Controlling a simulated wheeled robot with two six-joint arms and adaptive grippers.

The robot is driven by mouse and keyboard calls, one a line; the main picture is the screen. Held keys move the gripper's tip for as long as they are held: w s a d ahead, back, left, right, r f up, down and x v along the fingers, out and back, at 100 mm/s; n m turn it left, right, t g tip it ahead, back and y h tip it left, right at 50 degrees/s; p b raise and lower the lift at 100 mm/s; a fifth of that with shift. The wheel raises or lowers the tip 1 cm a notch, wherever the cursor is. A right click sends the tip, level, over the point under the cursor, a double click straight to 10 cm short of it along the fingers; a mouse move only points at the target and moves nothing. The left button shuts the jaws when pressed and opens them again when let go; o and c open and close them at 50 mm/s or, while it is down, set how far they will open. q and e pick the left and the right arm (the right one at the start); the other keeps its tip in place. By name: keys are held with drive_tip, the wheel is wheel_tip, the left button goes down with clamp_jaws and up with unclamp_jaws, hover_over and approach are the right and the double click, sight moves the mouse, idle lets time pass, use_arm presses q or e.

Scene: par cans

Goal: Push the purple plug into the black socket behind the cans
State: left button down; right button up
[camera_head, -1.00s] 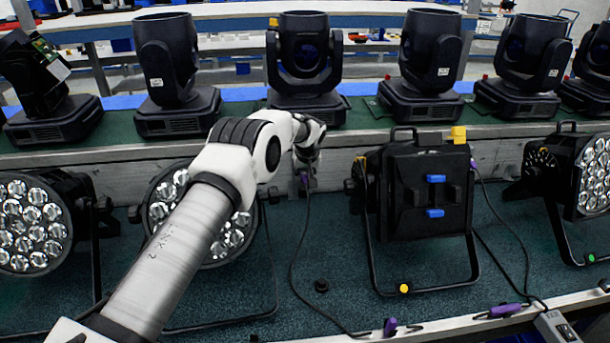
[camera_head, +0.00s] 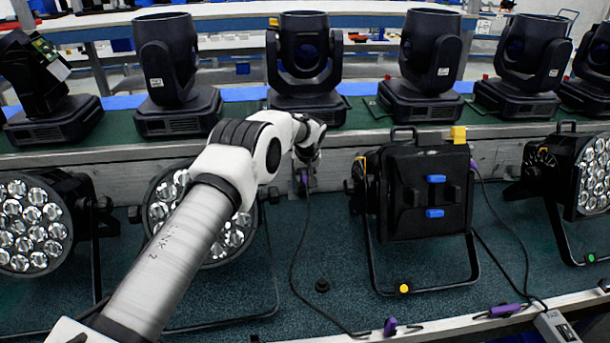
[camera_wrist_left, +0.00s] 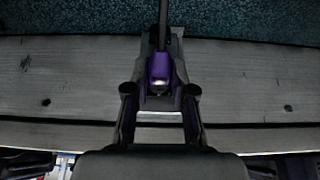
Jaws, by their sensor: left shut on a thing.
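The purple plug (camera_head: 305,177) is at the wooden board behind the cans, with its black cable hanging down onto the teal floor. In the left wrist view the plug (camera_wrist_left: 160,66) has its cable at the top and a shiny end toward my gripper. My left gripper (camera_wrist_left: 160,92) is shut on the plug; in the head view its fingers are small and mostly hidden by the wrist. A dark fitting (camera_wrist_left: 154,103) shows around the plug against the board. I cannot tell whether it is the black socket or whether the plug is inside it. My right gripper is out of view.
Moving-head lights (camera_head: 305,60) line the shelf above. Another purple plug (camera_head: 390,327) lies at the front edge.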

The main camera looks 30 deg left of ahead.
use_arm(q)
drive_tip(key=shift+w+a+f+b, duration=0.1)
drive_tip(key=shift+w+a+b, duration=0.25)
drive_tip(key=shift+w+b, duration=0.15)
idle(0.4)
drive_tip(key=c, duration=0.9)
unclamp_jaws()
